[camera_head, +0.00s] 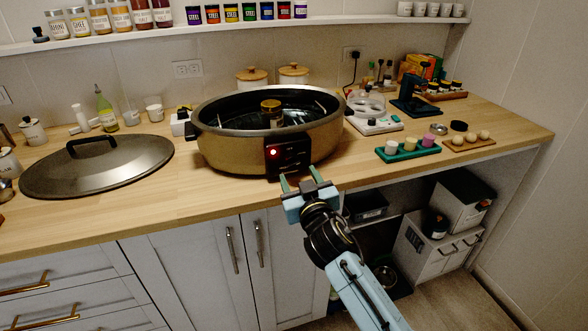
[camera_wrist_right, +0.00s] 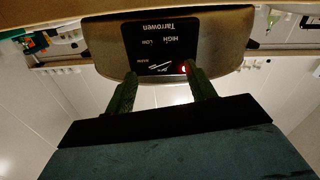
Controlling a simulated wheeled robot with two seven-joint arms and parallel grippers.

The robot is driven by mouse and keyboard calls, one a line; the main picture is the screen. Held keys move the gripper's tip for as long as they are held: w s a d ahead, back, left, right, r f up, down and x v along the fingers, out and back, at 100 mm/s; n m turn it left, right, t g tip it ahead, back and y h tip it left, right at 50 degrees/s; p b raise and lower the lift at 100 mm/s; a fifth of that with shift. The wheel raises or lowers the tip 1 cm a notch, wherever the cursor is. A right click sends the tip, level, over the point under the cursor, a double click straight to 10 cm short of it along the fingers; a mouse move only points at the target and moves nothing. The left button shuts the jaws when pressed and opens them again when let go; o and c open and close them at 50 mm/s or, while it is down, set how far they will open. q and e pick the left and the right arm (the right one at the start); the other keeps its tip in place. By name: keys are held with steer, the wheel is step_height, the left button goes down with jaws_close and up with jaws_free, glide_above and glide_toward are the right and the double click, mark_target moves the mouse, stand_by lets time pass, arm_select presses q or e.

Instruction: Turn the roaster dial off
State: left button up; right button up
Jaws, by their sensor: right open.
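The roaster (camera_head: 225,150) is a wide bronze-coloured oval pan with a dark rim, standing uncovered on the wooden counter. Its black control panel (camera_head: 289,154) faces me, with a lit red light (camera_head: 273,153). In the right wrist view the panel (camera_wrist_right: 160,40) appears upside down, with "Tarrowen", "HIGH" and "LOW" lettering and the red light (camera_wrist_right: 184,69) beside a fingertip. The dial is hard to make out; pale streaks show between the fingertips. My right gripper (camera_head: 299,177) is open and empty, close in front of the panel's lower part; I cannot tell whether it touches. My left gripper is out of view.
A jar (camera_head: 271,110) shows within the roaster's opening. The large lid (camera_head: 100,165) lies on the counter to the left. A green tray (camera_head: 408,149) with small cups and a board (camera_head: 467,143) with round items lie to the right. Cabinet doors and an open bay are below.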

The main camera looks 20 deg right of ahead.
mark_target(293, 166)
steer(key=w, duration=0.4)
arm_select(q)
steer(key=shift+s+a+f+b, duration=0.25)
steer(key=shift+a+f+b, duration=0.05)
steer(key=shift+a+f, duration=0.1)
arm_select(e)
steer(key=shift+w, duration=0.45)
steer(key=c, duration=0.9)
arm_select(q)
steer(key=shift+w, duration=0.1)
arm_select(e)
steer(key=shift+c, duration=0.2)
